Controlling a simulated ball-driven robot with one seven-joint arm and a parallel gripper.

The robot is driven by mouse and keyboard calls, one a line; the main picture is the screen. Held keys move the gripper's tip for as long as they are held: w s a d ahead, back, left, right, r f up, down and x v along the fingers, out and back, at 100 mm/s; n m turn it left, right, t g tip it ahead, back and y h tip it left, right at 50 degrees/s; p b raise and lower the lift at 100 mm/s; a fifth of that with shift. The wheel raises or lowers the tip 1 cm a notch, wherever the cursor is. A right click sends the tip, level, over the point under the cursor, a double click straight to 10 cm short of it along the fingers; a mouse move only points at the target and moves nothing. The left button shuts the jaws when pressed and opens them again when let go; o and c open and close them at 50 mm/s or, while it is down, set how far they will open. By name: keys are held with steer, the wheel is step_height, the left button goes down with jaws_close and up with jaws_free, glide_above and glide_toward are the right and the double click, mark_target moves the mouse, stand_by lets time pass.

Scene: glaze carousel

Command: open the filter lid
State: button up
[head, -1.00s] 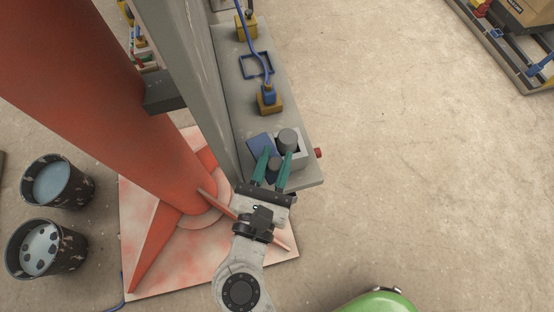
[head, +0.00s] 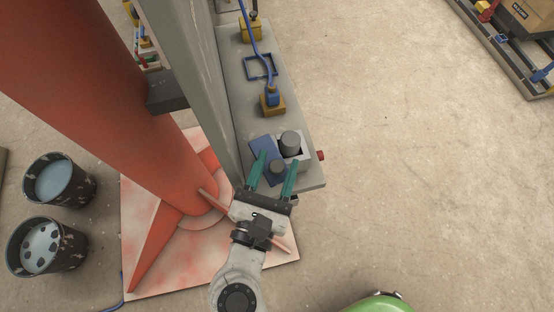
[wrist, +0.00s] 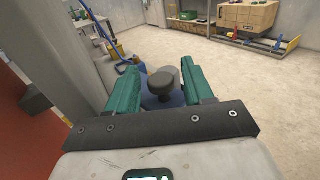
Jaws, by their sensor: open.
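A blue plate (head: 264,148), which looks like the filter lid, lies at the near end of the grey ledge. A dark round knob (head: 278,167) stands on its near part. A dark grey cylinder (head: 291,142) stands beside it in a pale square housing (head: 304,151). My gripper (head: 278,160) is open, its green fingers on either side of the knob with gaps. In the wrist view the knob (wrist: 160,85) is between the open fingers, with the cylinder behind it. Part of the blue plate is hidden by the knob and fingers.
A tall grey panel (head: 190,80) and a red column (head: 110,90) stand left of the ledge (head: 232,70). Yellow blocks with a blue hose (head: 269,60) are farther along it. A red knob (head: 321,155) sticks out right.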

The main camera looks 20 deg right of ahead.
steer(key=b+v, duration=0.2)
steer(key=v, duration=0.7)
steer(key=shift+s+a, duration=0.25)
